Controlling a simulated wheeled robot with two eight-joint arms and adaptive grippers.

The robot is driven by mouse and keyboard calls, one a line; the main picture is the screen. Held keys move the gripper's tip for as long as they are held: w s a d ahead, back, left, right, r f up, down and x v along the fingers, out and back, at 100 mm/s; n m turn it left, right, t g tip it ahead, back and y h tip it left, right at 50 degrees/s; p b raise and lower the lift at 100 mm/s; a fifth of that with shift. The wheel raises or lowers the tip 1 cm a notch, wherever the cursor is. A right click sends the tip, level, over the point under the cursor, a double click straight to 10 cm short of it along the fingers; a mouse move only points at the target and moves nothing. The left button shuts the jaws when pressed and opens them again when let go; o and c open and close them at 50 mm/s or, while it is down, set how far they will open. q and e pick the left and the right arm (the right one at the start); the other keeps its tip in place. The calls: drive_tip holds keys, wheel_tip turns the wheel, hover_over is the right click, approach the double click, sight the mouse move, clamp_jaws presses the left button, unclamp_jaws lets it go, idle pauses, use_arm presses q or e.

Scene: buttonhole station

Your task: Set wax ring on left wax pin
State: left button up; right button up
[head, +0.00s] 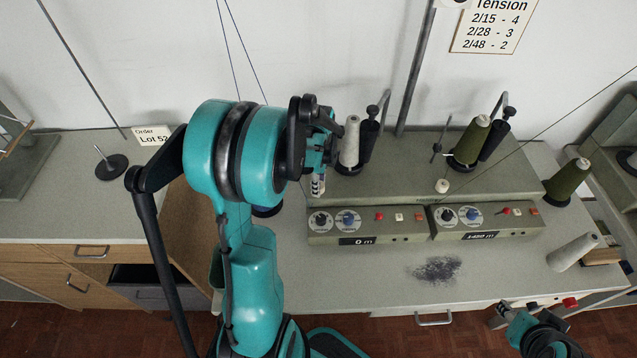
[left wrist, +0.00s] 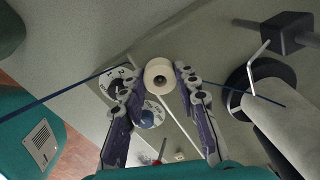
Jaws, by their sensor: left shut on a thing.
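My left gripper (head: 318,188) is over the left end of the grey winder housing. In the left wrist view its two fingers (left wrist: 157,88) are shut on a cream wax ring (left wrist: 159,74), one at each side. The ring's hole looks dark; I cannot tell if the left wax pin is inside it. The pin is not clearly visible in either view. In the head view the gripper and arm mostly hide the ring. My right arm shows at the bottom right, in front of the table; its finger state is unclear.
A white ring-like piece (head: 442,185) sits on the housing's right half. A pale cone (head: 350,142) stands close beside my left gripper, and a green cone (head: 471,140) farther right. Blue thread (left wrist: 65,92) crosses near the fingers. Dark fluff (head: 436,269) lies on the tabletop.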

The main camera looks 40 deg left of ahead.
use_arm(q)
drive_tip(key=shift+f+b, duration=0.3)
drive_tip(key=shift+f, duration=0.15)
drive_tip(key=o, duration=0.9)
drive_tip(key=shift+o, duration=0.2)
drive_tip(key=shift+r, duration=0.1)
wheel_tip(320, 180, up, 12)
drive_tip(key=shift+d, duration=0.1)
drive_tip(key=s+d+n+t, duration=0.3)
drive_tip(key=s+d+n, duration=0.1)
drive_tip(key=d+n, duration=0.3)
drive_tip(key=s+d+n+t, duration=0.4)
drive_tip(key=s+d+n, duration=0.1)
drive_tip(key=d, duration=0.7)
drive_tip(key=shift+d+r+n, duration=0.15)
drive_tip(key=shift+r+n, duration=0.25)
drive_tip(key=shift+n, duration=0.5)
